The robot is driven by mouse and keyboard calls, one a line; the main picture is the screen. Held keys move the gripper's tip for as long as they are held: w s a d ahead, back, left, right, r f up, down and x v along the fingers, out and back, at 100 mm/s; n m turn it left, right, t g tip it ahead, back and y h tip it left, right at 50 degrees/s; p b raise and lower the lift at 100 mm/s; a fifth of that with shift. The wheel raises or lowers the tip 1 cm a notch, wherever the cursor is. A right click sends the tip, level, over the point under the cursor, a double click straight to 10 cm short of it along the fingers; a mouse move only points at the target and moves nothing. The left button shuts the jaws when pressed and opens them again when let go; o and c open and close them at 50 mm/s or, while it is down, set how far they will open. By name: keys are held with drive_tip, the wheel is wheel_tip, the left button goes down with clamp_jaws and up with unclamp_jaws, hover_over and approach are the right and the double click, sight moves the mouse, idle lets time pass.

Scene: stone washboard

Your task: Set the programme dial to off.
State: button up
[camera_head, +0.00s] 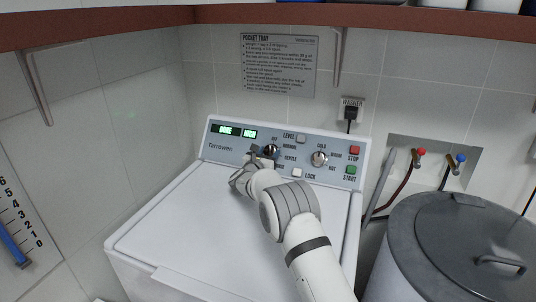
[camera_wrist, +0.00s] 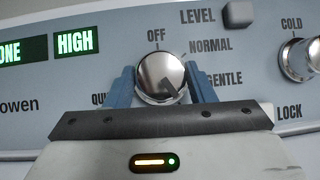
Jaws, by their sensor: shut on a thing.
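The programme dial (camera_wrist: 161,70) is a round chrome knob on the washer's grey-blue panel. OFF is printed above it, NORMAL at its upper right, GENTLE at its right, and a partly hidden label starting QU at its lower left. A dark wedge shows on the dial's lower right face; I cannot tell whether it is the pointer or a reflection. My gripper (camera_wrist: 161,86) has its blue fingers closed on the dial's left and right sides. In the head view the dial (camera_head: 270,150) shows dark, partly behind my gripper (camera_head: 258,154).
A second chrome dial (camera_wrist: 300,60), marked COLD, is to the right. The LEVEL button (camera_wrist: 237,15) is above and the LOCK button (camera_head: 297,173) below right. Red STOP (camera_head: 354,150) and green START (camera_head: 350,170) buttons are at the panel's right end. The display (camera_wrist: 75,44) reads HIGH.

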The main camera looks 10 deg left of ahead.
drive_tip(key=shift+c, duration=0.8)
drive_tip(key=shift+f+n+b, duration=0.2)
drive_tip(key=shift+n+b, duration=0.1)
drive_tip(key=shift+b, duration=0.5)
